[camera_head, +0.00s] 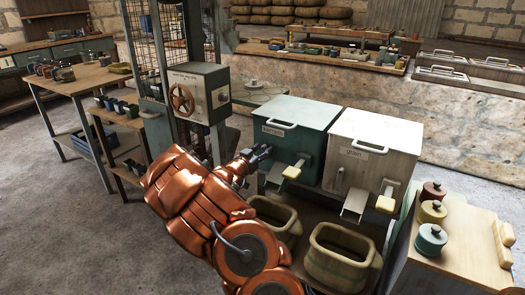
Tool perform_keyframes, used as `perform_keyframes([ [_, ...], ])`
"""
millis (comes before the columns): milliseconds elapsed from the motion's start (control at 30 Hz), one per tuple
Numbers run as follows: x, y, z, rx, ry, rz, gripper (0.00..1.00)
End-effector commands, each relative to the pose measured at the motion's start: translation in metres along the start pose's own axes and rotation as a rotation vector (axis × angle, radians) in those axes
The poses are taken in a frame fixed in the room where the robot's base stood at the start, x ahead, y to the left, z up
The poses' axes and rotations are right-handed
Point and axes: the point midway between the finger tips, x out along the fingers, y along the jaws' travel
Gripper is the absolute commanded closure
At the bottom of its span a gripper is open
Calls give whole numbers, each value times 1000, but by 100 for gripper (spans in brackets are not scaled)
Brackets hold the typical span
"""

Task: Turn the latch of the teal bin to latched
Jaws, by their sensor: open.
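The teal bin (318,125) stands right of the picture's centre, with a pale label (273,131) and a light handle (281,125) on its closed lid. A latch lever with a cream-yellow grip (291,172) is on its front, lower right, sticking out towards me. I cannot tell from its angle alone how the latch is set. My gripper (264,152) is open at the left part of the teal bin's front, left of the latch grip and slightly above it. It appears apart from the latch. My copper arm reaches up from the bottom and hides some of the bin's lower left.
A white bin (385,135) with a similar latch (385,204) stands right beside the teal bin. Woven baskets (345,262) sit below. A wooden cabinet (465,245) with several lidded pots is at right. A grey box with a handwheel (182,99) stands left.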

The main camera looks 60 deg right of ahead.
Motion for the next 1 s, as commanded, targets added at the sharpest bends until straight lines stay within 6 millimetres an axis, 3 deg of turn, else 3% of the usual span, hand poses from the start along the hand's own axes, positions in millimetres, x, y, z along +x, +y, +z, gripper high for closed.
perform_keyframes([
  [467, 8, 0, 0, -1, -1, -1, 57],
  [900, 8, 0, 0, 0, -1, -1, 100],
  [1000, 8, 0, 0, 0, -1, -1, 100],
])
